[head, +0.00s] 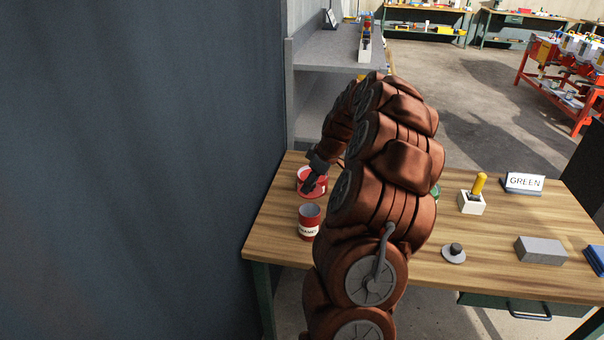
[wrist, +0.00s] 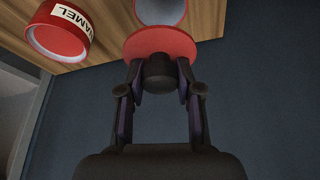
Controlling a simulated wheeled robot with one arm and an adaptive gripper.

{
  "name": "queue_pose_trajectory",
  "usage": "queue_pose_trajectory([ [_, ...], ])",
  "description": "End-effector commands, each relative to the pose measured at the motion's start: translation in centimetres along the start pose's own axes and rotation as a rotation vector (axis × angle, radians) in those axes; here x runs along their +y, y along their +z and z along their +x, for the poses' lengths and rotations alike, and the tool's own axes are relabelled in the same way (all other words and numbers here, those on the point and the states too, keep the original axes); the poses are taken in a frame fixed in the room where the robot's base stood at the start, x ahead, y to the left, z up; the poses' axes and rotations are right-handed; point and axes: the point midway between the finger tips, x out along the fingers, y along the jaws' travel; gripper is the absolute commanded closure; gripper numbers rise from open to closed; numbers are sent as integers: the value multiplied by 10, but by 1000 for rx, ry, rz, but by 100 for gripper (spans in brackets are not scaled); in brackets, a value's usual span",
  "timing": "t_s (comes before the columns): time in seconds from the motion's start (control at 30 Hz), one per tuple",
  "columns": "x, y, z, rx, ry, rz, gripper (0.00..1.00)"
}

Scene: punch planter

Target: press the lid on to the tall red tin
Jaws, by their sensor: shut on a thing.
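An open red tin (head: 309,226) with a white label and a grey inside stands upright at the table's left end. A round grey opening (wrist: 163,9), probably this tin's mouth, shows at the top of the wrist view. My gripper (head: 313,183) is behind this tin in the head view. In the wrist view my gripper (wrist: 160,82) is shut on the dark knob (wrist: 159,71) of a red lid (wrist: 160,44). The lid overlaps the opening's edge in that view; I cannot tell whether they touch. My gripper partly hides the lid in the head view.
A second red tin (wrist: 58,38) with a white label stands nearby. A dark wall (head: 130,170) borders the table's left end.

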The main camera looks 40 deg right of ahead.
Motion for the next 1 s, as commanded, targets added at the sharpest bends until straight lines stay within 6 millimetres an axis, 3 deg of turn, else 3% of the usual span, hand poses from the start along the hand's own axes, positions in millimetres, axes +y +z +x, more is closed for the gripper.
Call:
queue_pose_trajectory([
  [0.27, -2, 3, 10, -3, -6, -2, 100],
  [1.0, -1, 24, 59, -1, -1, 0, 100],
])
